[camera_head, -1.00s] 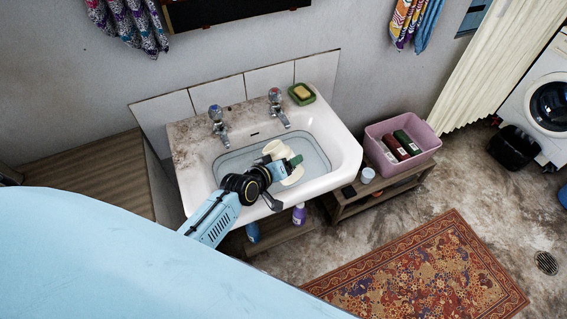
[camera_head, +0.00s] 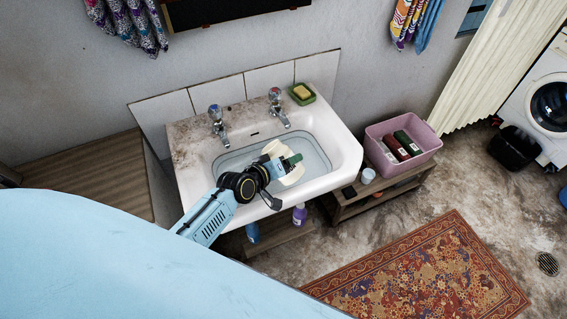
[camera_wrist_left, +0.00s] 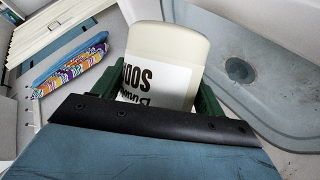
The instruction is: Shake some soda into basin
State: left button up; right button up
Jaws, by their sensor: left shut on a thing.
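A cream soda container (camera_head: 293,174) with a white label in black letters is held over the basin (camera_head: 349,155). In the left wrist view the container (camera_wrist_left: 166,45) sits between the green fingers of my left gripper (camera_wrist_left: 160,92), which is shut on it. In the head view my left gripper (camera_head: 281,165) reaches over the front of the white basin from the lower left. The container looks tilted; its mouth and any falling soda cannot be made out. Water lies in the basin, and its drain shows in the wrist view (camera_wrist_left: 240,70). My right gripper is not in view.
Two taps (camera_head: 218,122) (camera_head: 278,108) and a green soap dish (camera_head: 301,94) stand on the basin's back edge. A pink tub (camera_head: 412,166) with bottles sits on a low wooden stand to the right. A patterned rug (camera_head: 420,275) lies on the floor.

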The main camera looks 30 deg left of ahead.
pick_arm(q)
jog(key=shift+n+h+b, duration=0.3)
jog(key=shift+b, duration=0.25)
dwell(0.8)
jog(key=shift+w+a+f+n+h+b, duration=0.1)
jog(key=shift+n+h+b, duration=0.3)
jog(key=shift+b, duration=0.2)
dwell(0.6)
jog(key=shift+f+b, duration=0.1)
jog(key=shift+b, duration=0.45)
jog(key=shift+n+h, duration=0.3)
